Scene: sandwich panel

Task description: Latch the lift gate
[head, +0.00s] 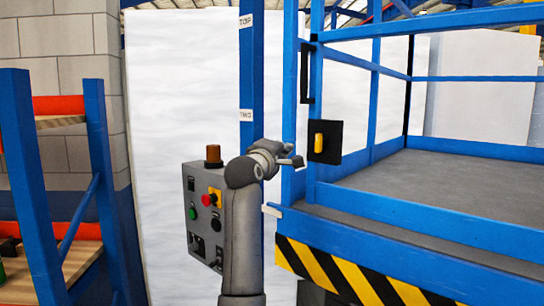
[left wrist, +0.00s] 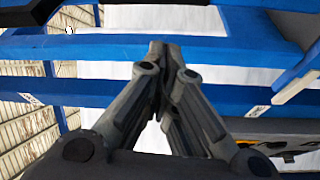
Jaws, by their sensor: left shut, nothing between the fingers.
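The lift platform has a blue railed gate frame (head: 316,80) at its near left corner. A black plate with a yellow latch handle (head: 319,143) is fixed low on it, the handle upright. A tall black pull handle (head: 305,72) is above it. My left gripper (head: 296,160) is just left of the black plate, in front of the blue post, shut and empty. In the left wrist view its fingers (left wrist: 165,50) meet at the tips against blue bars (left wrist: 110,46). I cannot tell whether it touches the post. My right gripper is out of view.
A grey control box (head: 204,215) with a red button stands behind my left arm. A blue mast (head: 251,80) rises behind the arm. A blue shelf rack (head: 35,190) is at the left. The platform's striped edge (head: 345,278) juts out at lower right; its grey deck (head: 440,185) is empty.

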